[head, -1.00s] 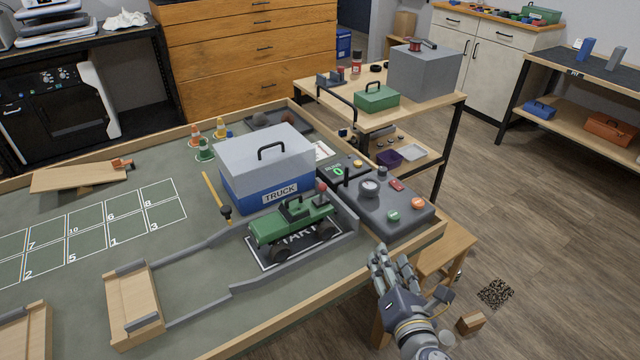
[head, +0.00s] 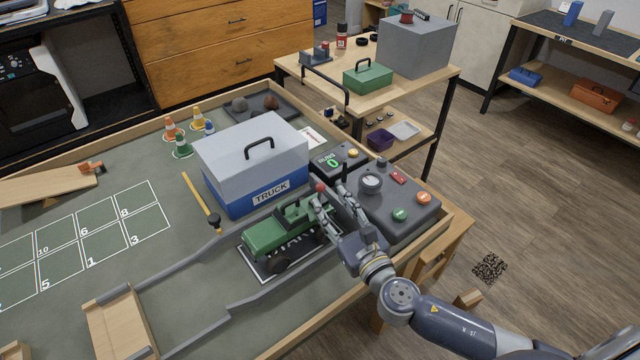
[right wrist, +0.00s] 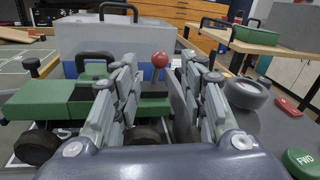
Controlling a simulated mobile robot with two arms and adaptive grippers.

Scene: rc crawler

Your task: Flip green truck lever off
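The green truck (head: 268,237) stands on the dark start mat, its rear end partly hidden by my right gripper. A lever with a red ball knob (head: 320,187) stands up at the truck's rear; the knob also shows in the right wrist view (right wrist: 160,60). My right gripper (head: 331,190) is open, its fingers at the truck's rear beside the lever. In the right wrist view my right gripper (right wrist: 163,72) has its fingers apart, with the red knob seen in the gap between them. I cannot tell whether a finger touches the lever. My left gripper is out of view.
A grey and blue box marked TRUCK (head: 255,165) stands behind the truck. A grey control panel (head: 385,225) with buttons and a dial lies close to the right of my gripper. Low grey rails (head: 190,260) border the truck's lane.

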